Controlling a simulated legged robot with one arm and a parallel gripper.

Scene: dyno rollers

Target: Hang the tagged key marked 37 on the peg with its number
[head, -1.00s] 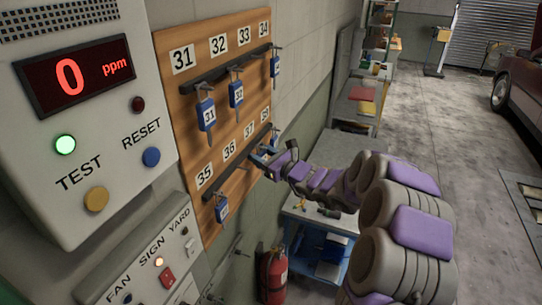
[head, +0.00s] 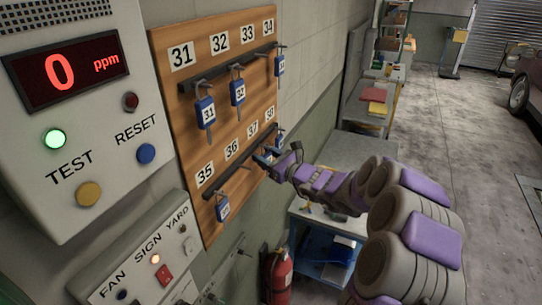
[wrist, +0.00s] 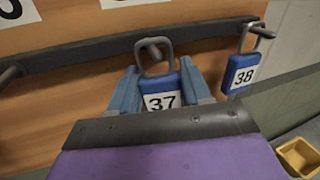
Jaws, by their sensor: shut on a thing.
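The blue tagged key marked 37 (wrist: 162,98) is between the fingers of my gripper (wrist: 161,90) in the wrist view. My gripper is shut on its tag. The key's grey loop stands upright at the lower rail, and the end of a peg (wrist: 152,46) shows within the loop's outline. I cannot tell whether the peg passes through it. In the head view my gripper (head: 268,156) is at the lower rail, below the 37 label (head: 252,131). The held key is not clear there.
Blue key 38 (wrist: 241,72) hangs on the peg to the right. A bare peg (wrist: 9,75) is on the left. Other keys hang on the wooden board (head: 190,127). A control panel (head: 85,120) stands at the left. A fire extinguisher (head: 277,275) and blue cart (head: 325,250) are below.

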